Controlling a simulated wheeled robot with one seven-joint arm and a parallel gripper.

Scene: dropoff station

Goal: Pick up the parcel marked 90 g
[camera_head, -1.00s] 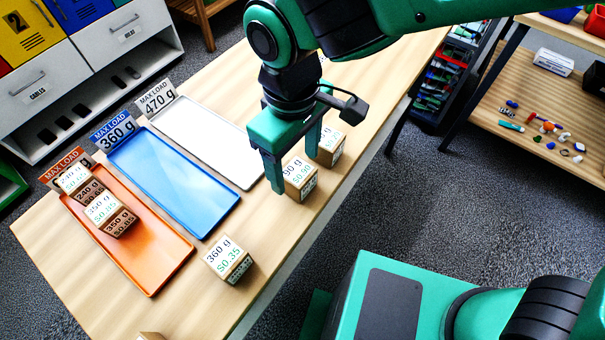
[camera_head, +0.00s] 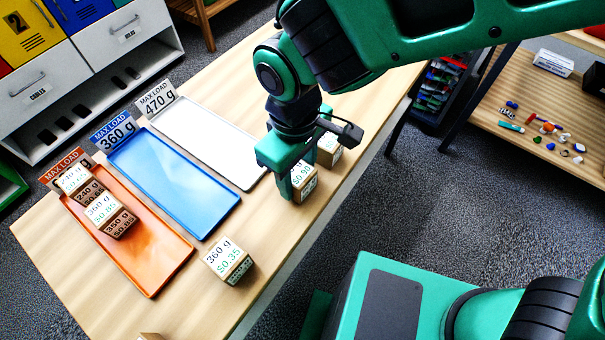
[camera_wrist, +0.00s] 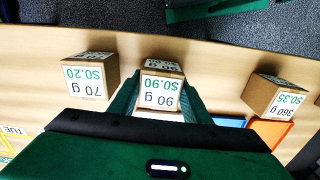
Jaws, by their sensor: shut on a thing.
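The parcel marked 90 g (camera_head: 304,183) is a small brown box with a white label reading 90 g and $0.90. It stands on the wooden table near its right edge. My gripper (camera_head: 294,186) is lowered around it, with the fingers shut on its sides. In the wrist view the 90 g parcel (camera_wrist: 160,90) sits between the fingers, its label upside down. The head view shows only part of it, as the gripper covers the rest. It appears to be still at table height.
The 70 g parcel (camera_wrist: 91,76) stands close by, behind my gripper in the head view (camera_head: 329,150). A 360 g parcel (camera_head: 228,260) stands nearer. White (camera_head: 235,170), blue (camera_head: 215,215) and orange (camera_head: 150,280) trays lie left; the orange one holds several parcels.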

